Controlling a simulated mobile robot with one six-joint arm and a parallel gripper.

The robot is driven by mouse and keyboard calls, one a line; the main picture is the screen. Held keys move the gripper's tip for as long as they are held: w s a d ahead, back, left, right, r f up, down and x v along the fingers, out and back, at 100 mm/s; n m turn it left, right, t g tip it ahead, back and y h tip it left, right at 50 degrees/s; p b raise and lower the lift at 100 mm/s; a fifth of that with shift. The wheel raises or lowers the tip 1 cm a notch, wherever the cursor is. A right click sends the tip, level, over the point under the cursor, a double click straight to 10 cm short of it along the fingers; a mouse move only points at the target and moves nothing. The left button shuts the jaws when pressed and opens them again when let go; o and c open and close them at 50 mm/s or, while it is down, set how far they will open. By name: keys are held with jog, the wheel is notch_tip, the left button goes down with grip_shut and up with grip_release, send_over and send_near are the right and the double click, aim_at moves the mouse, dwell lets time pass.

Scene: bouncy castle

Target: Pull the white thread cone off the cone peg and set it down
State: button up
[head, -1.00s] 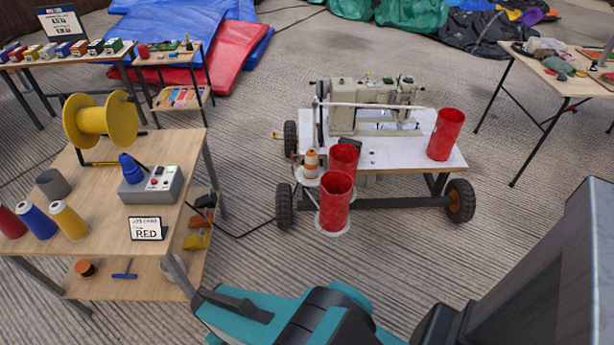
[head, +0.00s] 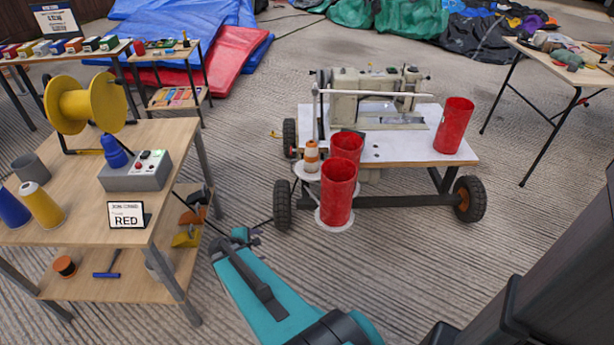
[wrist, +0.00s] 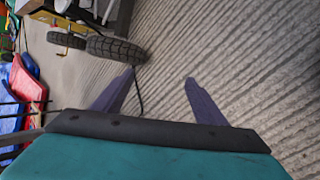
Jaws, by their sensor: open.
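A small white cone with orange bands (head: 311,157) stands upright on a round white holder plate at the left of the sewing-machine cart; I take it for the thread cone. The peg under it is hidden. Two red cylinders stand close by, one behind (head: 347,146) and one in front (head: 337,193). My gripper (head: 240,238) is low over the floor, left of and below the cart, apart from the cone. In the wrist view my gripper (wrist: 160,76) is open and empty, with bare floor between its fingers. The cone does not show clearly there.
The sewing machine (head: 372,95) and another red cylinder (head: 454,125) are on the white cart top (head: 400,146). A wooden table (head: 75,215) with cones, a grey box and a yellow spool stands left. A cable crosses the floor.

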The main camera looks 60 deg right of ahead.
jog(key=w+d+r+n+t+h+b, duration=0.2)
jog(key=w+d+n+b, duration=0.15)
jog(key=d, duration=0.65)
jog(key=n+t+h+b, duration=0.4)
jog(key=n+h+b, duration=0.2)
jog(key=n+b, duration=0.85)
send_near(311, 153)
jog(key=shift+w+d+r+m+b, duration=0.2)
jog(key=shift+d+m+b, duration=0.15)
jog(key=shift+m+b, duration=0.4)
jog(key=shift+d+m, duration=0.15)
jog(key=shift+m, duration=0.1)
jog(key=shift+b+x, duration=0.75)
jog(key=shift+x, duration=5.05)
jog(key=shift+w+f, duration=0.1)
jog(key=shift+f, duration=0.05)
